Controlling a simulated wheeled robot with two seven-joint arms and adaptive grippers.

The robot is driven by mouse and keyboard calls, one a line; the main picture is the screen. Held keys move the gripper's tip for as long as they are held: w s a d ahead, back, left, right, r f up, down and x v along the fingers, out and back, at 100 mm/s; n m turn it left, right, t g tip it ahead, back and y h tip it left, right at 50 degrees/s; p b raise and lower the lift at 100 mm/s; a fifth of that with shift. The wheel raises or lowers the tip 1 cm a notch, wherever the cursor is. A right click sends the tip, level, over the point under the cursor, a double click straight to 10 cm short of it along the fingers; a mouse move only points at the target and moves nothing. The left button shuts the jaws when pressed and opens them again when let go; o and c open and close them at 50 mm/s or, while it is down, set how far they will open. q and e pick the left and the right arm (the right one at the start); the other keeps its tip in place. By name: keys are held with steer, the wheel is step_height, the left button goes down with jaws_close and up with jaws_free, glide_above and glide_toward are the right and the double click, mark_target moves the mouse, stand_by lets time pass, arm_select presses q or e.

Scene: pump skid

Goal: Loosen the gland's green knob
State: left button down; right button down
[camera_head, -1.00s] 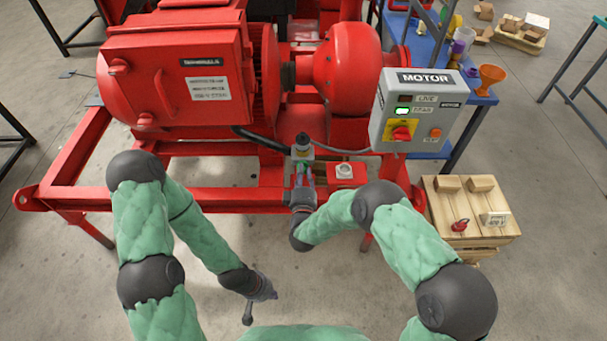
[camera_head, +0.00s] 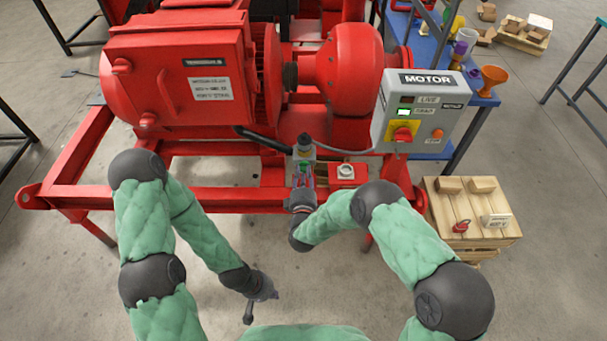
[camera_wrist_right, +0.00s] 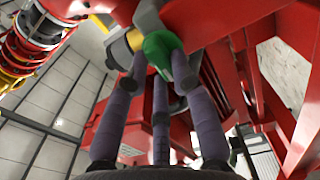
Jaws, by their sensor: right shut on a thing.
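The green knob (camera_wrist_right: 160,48) sits at the end of the grey and yellow gland fitting (camera_wrist_right: 132,40) in the right wrist view. In the head view the gland (camera_head: 303,148) stands at the front of the red skid, and the knob is largely hidden by my gripper. My right gripper (camera_wrist_right: 160,70) has its three fingers closed around the knob, touching its sides; it also shows in the head view (camera_head: 303,180). My left gripper (camera_head: 264,290) hangs low over the floor, away from the skid. Its fingers are too small to read.
The red pump skid (camera_head: 140,197) spans the back. The grey motor box (camera_head: 420,112) stands right of the gland. A wooden crate (camera_head: 445,205) with blocks and a red padlock is at the right. Clear floor lies in front of the skid.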

stand_by(0.4)
steer(key=c, duration=1)
jaws_free()
steer(key=shift+c, duration=0.2)
steer(key=s, duration=1.2)
steer(key=shift+f, duration=0.1)
